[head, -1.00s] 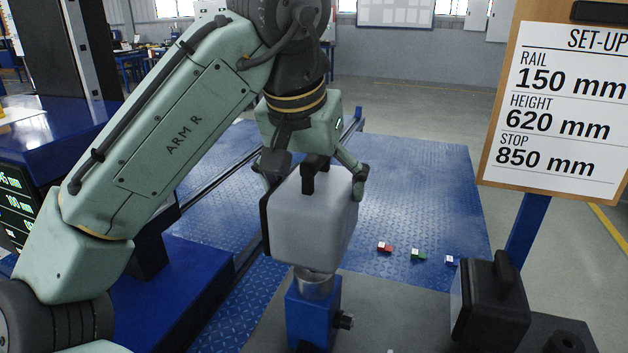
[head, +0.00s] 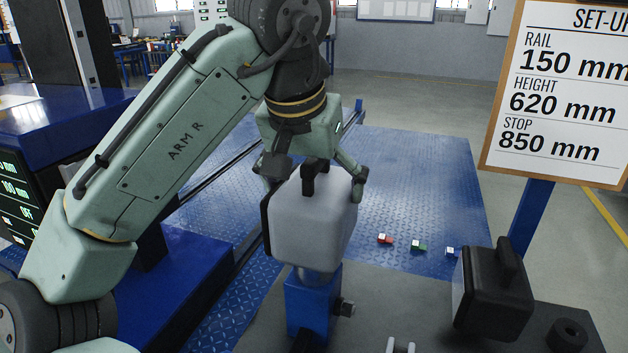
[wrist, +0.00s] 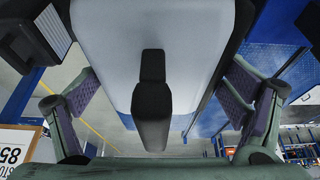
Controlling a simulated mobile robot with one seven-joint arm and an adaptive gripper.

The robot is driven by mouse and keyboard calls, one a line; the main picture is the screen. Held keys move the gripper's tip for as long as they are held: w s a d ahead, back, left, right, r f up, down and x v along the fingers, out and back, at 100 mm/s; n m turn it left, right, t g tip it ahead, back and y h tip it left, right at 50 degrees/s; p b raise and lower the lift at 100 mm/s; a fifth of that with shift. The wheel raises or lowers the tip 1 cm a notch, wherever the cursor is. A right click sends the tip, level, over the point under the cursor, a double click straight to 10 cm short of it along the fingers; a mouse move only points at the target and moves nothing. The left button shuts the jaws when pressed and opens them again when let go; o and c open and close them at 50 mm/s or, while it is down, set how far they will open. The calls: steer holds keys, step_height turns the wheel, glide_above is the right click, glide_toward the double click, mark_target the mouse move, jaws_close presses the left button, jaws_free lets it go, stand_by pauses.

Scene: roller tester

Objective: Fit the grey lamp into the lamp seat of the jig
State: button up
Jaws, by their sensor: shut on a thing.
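The grey lamp (head: 308,228), a pale box with a black back edge and a black top handle, is in my gripper (head: 315,178). The gripper's fingers reach down on both sides of its upper part. The wrist view shows the lamp body (wrist: 205,50) and handle (wrist: 152,100) between the two padded fingers. Directly below the lamp stands a blue post (head: 308,305) with a side knob. A silver round piece (head: 312,275) shows between lamp and post, mostly hidden by the lamp. I cannot tell whether the lamp rests on it.
A black lamp-like box (head: 492,298) with a handle stands on the dark surface at right. A set-up board (head: 565,95) hangs on a blue post behind it. Small red (head: 385,239), green (head: 418,246) and blue (head: 452,252) blocks lie on the blue floor plate.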

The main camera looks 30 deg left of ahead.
mark_target(306, 161)
steer(key=shift+f+b, duration=0.45)
steer(key=shift+f, duration=0.45)
steer(key=o, duration=1.6)
steer(key=v, duration=0.7)
steer(key=shift+s+r, duration=0.1)
steer(key=shift+r, duration=0.15)
